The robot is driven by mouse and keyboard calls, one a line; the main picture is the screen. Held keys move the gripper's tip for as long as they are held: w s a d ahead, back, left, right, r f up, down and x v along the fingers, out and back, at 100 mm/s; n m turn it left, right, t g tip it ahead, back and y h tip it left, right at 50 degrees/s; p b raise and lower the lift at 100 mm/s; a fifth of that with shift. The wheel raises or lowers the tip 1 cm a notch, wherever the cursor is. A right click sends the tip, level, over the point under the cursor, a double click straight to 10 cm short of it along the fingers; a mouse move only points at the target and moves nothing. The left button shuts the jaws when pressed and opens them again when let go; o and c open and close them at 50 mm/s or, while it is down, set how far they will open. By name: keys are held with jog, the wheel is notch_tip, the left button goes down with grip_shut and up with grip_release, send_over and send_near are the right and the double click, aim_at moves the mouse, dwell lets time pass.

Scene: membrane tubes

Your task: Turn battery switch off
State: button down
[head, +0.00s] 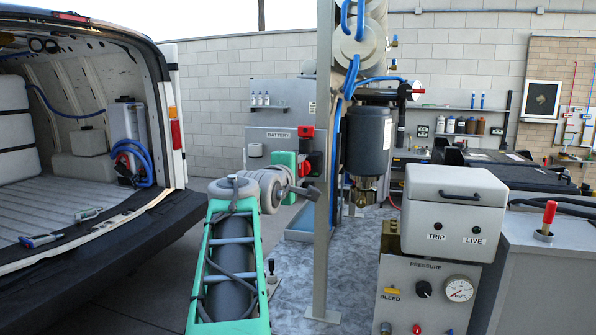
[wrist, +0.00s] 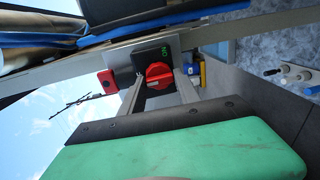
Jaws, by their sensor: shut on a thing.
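The battery switch is a red rotary knob (wrist: 158,76) on a black plate in the wrist view, with a green "ON" mark beside it. My gripper (wrist: 161,88) is shut on this knob, one grey finger on each side. In the head view my gripper's green body (head: 285,160) is up against the grey panel labelled "BATTERY" (head: 262,147). Red parts show just right of it, and the knob there is partly hidden by my arm. I cannot tell the knob's exact angle.
A metal post (head: 323,230) and a dark cylinder (head: 367,140) stand close to the right of my gripper. A smaller red part (wrist: 107,82) sits beside the switch. The open van (head: 80,130) is at left. A grey box with TRIP and LIVE lights (head: 455,212) stands front right.

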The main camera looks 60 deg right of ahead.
jog(key=shift+r, duration=0.25)
jog(key=c, duration=1.2)
grip_release()
jog(key=shift+c, duration=0.2)
jog(key=o, duration=0.3)
jog(key=shift+f, duration=0.15)
jog(key=a, duration=0.2)
jog(key=s+a+b, duration=0.1)
jog(key=a, duration=0.2)
jog(key=a+b, duration=0.1)
jog(key=a, duration=0.1)
jog(key=shift+s+a+r, duration=0.15)
jog(key=shift+a+r, duration=0.2)
